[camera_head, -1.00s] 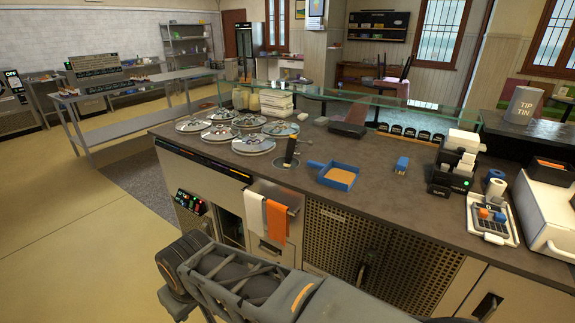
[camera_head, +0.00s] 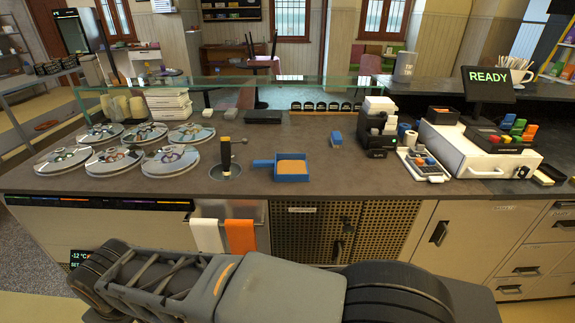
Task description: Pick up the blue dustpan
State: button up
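The blue dustpan (camera_head: 291,177) lies on the dark counter near its front edge, a little right of the picture's middle. Its short handle points left, and its pan holds a tan-coloured surface or fill. Nothing covers it. Part of my own arm or body lies across the bottom of the view, in front of the counter and below the dustpan. My gripper's fingers do not show.
Several lidded gelato wells (camera_head: 116,159) fill the counter's left. A black-and-orange handled tool (camera_head: 226,156) stands left of the dustpan, and a small blue item (camera_head: 337,139) lies to its right. A black printer (camera_head: 376,140) and cash register (camera_head: 470,153) stand further right. Towels (camera_head: 240,236) hang in front.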

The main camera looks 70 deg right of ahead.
aim_at(289, 167)
jog(key=z, duration=0.95)
jog(key=i, duration=0.85)
jog(key=z, duration=0.95)
